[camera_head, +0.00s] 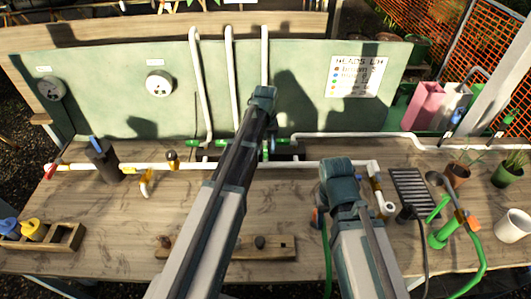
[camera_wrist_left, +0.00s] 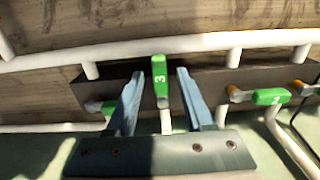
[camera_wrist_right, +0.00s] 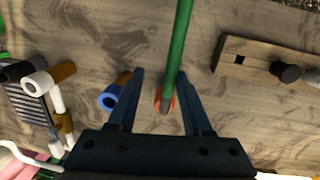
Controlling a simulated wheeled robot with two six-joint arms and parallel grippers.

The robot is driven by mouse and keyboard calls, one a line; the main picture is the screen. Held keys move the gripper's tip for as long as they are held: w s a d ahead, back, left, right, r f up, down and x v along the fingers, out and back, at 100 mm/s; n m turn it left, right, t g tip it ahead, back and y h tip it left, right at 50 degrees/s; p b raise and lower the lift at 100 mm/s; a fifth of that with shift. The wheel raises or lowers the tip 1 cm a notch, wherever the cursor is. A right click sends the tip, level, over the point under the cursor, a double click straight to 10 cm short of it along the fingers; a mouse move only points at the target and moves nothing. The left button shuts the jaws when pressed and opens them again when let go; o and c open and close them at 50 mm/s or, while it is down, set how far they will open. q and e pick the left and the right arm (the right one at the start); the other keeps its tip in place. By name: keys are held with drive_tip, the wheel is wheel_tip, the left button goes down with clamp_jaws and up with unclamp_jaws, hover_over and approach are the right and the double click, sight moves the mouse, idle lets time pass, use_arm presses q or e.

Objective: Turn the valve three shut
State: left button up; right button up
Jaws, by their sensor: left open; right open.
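The green handle marked 3 (camera_wrist_left: 160,80) stands between the fingers of my left gripper (camera_wrist_left: 159,74) in the left wrist view. It points up and down in that picture, in line with the short white pipe below it. The fingers are open on both sides, with a gap visible at each. The green handle marked 2 (camera_wrist_left: 268,97) lies crosswise to the right. Another green handle (camera_wrist_left: 98,107) is partly hidden by the left finger. My right gripper (camera_wrist_right: 160,74) is open over the bench, around no grasped thing; a green hose (camera_wrist_right: 180,40) with an orange end passes between its fingers.
A long white pipe (camera_wrist_left: 185,47) runs beside the valves. In the head view, a wall sign (camera_head: 356,76) hangs on the green back panel. A wooden strip (camera_wrist_right: 262,58) and a blue ring-ended fitting (camera_wrist_right: 109,97) lie near my right gripper. A wooden rack (camera_head: 68,238) stands at left.

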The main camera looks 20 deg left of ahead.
use_arm(q)
clamp_jaws()
idle(0.3)
idle(1.2)
